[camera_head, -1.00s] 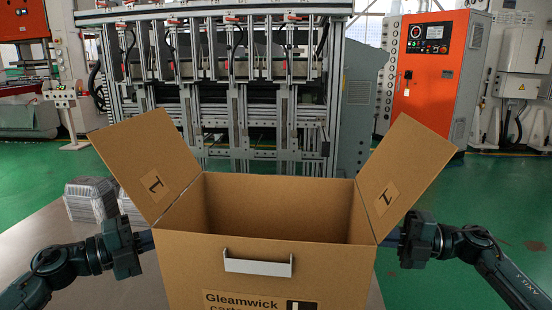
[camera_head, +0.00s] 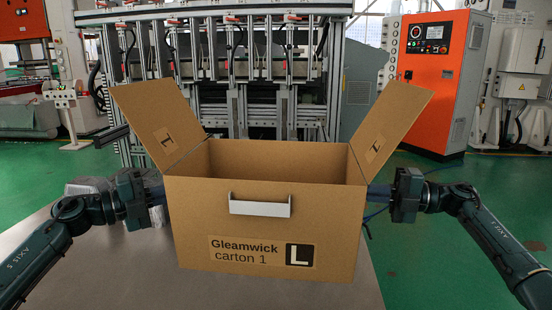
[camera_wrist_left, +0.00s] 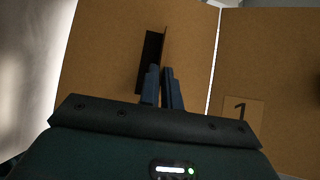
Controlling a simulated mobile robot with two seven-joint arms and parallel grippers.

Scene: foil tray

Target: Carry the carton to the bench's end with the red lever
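The open brown carton (camera_head: 200,220) is in the middle of the head view, upright, its flaps spread outward. Its front has a white handle and a label reading "Gleamwick carton 1" with an L. My left gripper (camera_head: 160,195) is at its left side and my right gripper (camera_head: 372,190) at its right side. In the left wrist view, the left fingers (camera_wrist_left: 162,88) are close together on a tab beside a dark slot in the carton wall (camera_wrist_left: 90,60). The right fingertips are partly hidden. I cannot tell whether the carton touches the bench (camera_head: 110,275). No red lever is identifiable.
A metal-framed machine (camera_head: 250,110) stands behind the carton. An orange control cabinet (camera_head: 425,85) is at back right. Green floor (camera_head: 425,255) is open at right.

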